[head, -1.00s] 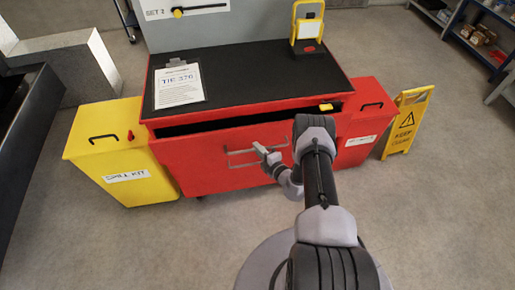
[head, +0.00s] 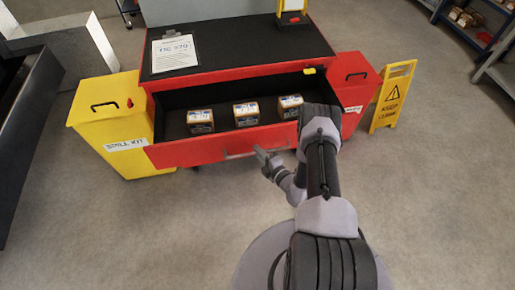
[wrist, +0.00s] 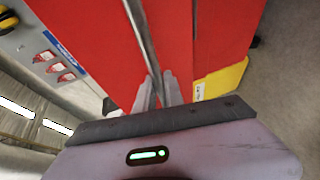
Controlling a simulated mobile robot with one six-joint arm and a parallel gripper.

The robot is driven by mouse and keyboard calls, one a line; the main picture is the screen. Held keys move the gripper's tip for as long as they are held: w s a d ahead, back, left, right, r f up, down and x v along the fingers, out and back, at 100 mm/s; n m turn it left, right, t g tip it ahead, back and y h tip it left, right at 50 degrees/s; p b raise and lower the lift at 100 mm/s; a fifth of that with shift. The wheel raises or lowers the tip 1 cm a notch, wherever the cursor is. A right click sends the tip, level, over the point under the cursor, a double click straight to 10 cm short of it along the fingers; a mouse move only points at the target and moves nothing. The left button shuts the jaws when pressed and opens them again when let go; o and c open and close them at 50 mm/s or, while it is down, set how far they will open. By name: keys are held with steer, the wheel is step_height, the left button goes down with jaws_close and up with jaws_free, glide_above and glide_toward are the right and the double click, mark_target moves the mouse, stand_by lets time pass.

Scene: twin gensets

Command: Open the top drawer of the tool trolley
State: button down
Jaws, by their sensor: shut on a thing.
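The red tool trolley (head: 245,78) stands ahead, with a black top. Its top drawer (head: 175,153) is pulled well out toward me, and its dark inside shows. Several small boxes, such as the middle one (head: 246,114), stand in a row in the drawer. My gripper (head: 265,160) is at the drawer front, shut on the bar handle (head: 240,154). In the wrist view my gripper's fingers (wrist: 158,92) close around the metal handle (wrist: 141,40), which runs across the red front. My arm hides the right end of the drawer.
A yellow spill kit bin (head: 115,130) stands close on the left, and a red bin (head: 355,85) on the right. A yellow floor sign (head: 393,95) is beyond it. A clipboard (head: 174,52) lies on the trolley top. The grey floor in front is clear.

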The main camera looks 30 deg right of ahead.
steer(key=shift+s+a, duration=0.15)
steer(key=shift+s, duration=0.4)
steer(key=c, duration=1.5)
jaws_free()
steer(key=shift+o, duration=0.2)
